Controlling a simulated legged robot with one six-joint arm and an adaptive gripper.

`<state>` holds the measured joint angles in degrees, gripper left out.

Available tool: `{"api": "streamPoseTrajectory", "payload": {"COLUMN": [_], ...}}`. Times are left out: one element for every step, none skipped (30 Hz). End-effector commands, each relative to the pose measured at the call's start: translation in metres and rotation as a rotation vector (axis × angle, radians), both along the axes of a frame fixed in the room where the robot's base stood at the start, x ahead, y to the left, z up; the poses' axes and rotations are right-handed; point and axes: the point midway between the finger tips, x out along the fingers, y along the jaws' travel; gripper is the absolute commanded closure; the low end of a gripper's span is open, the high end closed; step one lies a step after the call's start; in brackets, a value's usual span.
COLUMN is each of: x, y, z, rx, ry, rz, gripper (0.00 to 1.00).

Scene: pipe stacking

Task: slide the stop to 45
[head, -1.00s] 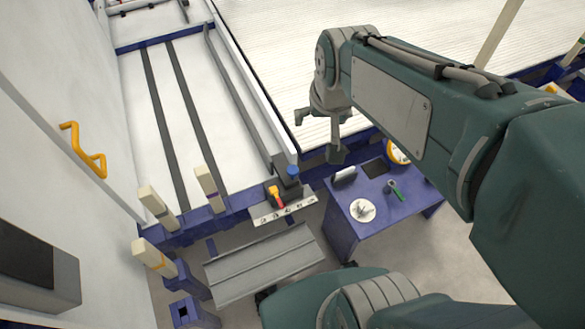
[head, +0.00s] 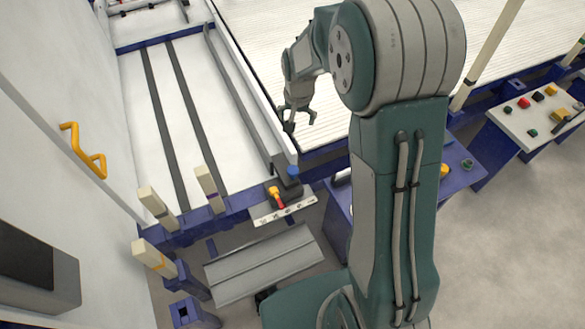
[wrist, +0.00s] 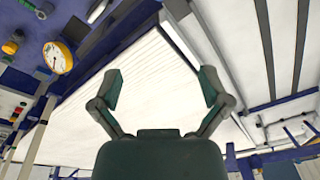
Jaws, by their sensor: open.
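The stop appears to be the dark block (head: 288,187) with a blue knob (head: 293,171) on top, at the near end of the long grey rail in the head view. A yellow and red pointer lever (head: 276,197) sits beside it over a pale scale plate (head: 285,212). The marks on the plate are too small to read. My gripper (head: 300,123) is open and empty, above and beyond the stop, over the white ribbed bed. In the wrist view, my gripper (wrist: 161,85) has its fingers wide apart with nothing between them. I cannot make out the stop there.
The grey rail (head: 240,95) runs along the white table (head: 135,90). Cream-topped posts (head: 210,188) stand left of the stop. A blue stand (head: 340,215) is partly hidden by my arm. A button panel (head: 535,115) stands right. A yellow-rimmed gauge (wrist: 57,57) shows in the wrist view.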

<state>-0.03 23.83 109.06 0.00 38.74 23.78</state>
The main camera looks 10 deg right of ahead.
Motion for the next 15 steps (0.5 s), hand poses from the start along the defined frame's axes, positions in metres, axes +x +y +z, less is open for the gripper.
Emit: {"api": "streamPoseTrajectory", "payload": {"x": [0.005,0.009,0.013,0.016,0.018,0.022,0.024,0.026,0.029,0.03,0.032,0.034,0.035,0.036,0.037], "y": [0.0,0.0,0.0,0.0,0.0,0.0,0.0,0.0,0.0,0.0,0.0,0.0,0.0,0.0,0.0], "z": [-0.015,-0.023,-0.034,-0.042,-0.05,-0.061,-0.07,-0.078,-0.09,-0.099,-0.108,-0.12,-0.129,-0.137,-0.148], "rx": [0.001,0.002,0.004,0.005,0.006,0.007,0.008,0.008,0.009,0.01,0.011,0.011,0.011,0.011,0.012], "ry": [0.017,0.023,0.032,0.038,0.045,0.054,0.062,0.069,0.077,0.083,0.09,0.1,0.107,0.112,0.12], "rz": [-0.012,-0.02,-0.031,-0.039,-0.047,-0.058,-0.067,-0.074,-0.085,-0.093,-0.102,-0.112,-0.12,-0.128,-0.138], "gripper": [0.04,0.04,0.04,0.04,0.04,0.04,0.04,0.04,0.04,0.04,0.04,0.04,0.04,0.04,0.04]}}
